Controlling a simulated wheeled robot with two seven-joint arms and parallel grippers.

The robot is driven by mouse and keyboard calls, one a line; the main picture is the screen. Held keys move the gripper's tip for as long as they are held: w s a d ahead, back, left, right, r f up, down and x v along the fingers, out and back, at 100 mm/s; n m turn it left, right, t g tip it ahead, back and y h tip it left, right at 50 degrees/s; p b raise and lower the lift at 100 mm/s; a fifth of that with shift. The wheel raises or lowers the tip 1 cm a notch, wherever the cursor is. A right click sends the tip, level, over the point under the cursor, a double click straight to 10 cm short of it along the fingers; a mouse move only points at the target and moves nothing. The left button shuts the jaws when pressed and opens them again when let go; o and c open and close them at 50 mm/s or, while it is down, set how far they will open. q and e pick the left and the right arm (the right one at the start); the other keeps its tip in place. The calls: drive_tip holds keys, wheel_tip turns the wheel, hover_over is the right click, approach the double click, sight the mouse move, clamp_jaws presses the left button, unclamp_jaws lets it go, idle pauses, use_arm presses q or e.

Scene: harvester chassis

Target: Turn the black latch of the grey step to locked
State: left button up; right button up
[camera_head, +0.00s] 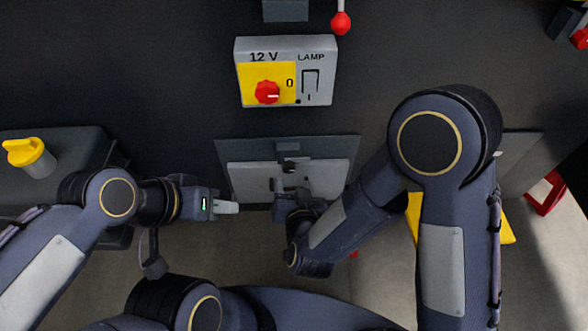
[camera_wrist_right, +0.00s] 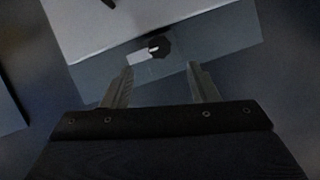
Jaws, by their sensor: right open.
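The grey step (camera_head: 240,175) is low in the middle of the head view, a light plate against a darker grey backing. In the right wrist view its light face (camera_wrist_right: 175,18) lies above a darker strip. The black latch (camera_wrist_right: 161,46) sits on that strip, a small faceted knob with a pale mark on its left side, beside a pale label. My right gripper (camera_wrist_right: 159,79) is open, its fingers on either side below the latch, with no visible contact. In the head view my right gripper (camera_head: 290,184) is in front of the step. My left gripper (camera_head: 226,207) is left of the step; its jaw gap is unclear.
A 12 V lamp box (camera_head: 317,92) with a red knob (camera_head: 267,92) is mounted above the step. A red ball-ended lever (camera_head: 341,23) is higher up. A yellow-capped part (camera_head: 30,157) stands at left. A yellow piece (camera_head: 502,225) and red piece (camera_head: 546,193) are at right.

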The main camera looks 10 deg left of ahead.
sight(291, 171)
drive_tip(key=shift+p+x, duration=0.35)
drive_tip(key=shift+x, duration=3.55)
drive_tip(key=shift+d+f, duration=0.1)
drive_tip(key=c, duration=1)
drive_tip(key=shift+o, duration=0.2)
drive_tip(key=shift+f+b, duration=0.15)
drive_tip(key=shift+b, duration=0.45)
drive_tip(key=m+y+b, duration=0.1)
drive_tip(key=m+b, duration=0.2)
drive_tip(key=b, duration=0.5)
drive_tip(key=f+m+y+b, duration=0.1)
drive_tip(key=m+y+b, duration=0.1)
drive_tip(key=b, duration=0.7)
drive_tip(key=shift+d+m+y, duration=0.2)
drive_tip(key=shift+m+y, duration=0.1)
drive_tip(key=shift+m, duration=0.1)
drive_tip(key=m+t+y+b, duration=0.1)
drive_tip(key=m+b, duration=0.2)
drive_tip(key=b, duration=0.6)
drive_tip(key=m+t+y+b, duration=0.1)
drive_tip(key=m+b, duration=0.3)
drive_tip(key=b, duration=0.5)
drive_tip(key=shift+m+y+b, duration=0.3)
drive_tip(key=shift+r+m+t+b, duration=0.25)
drive_tip(key=shift+m+b, duration=0.35)
drive_tip(key=shift+b, duration=0.35)
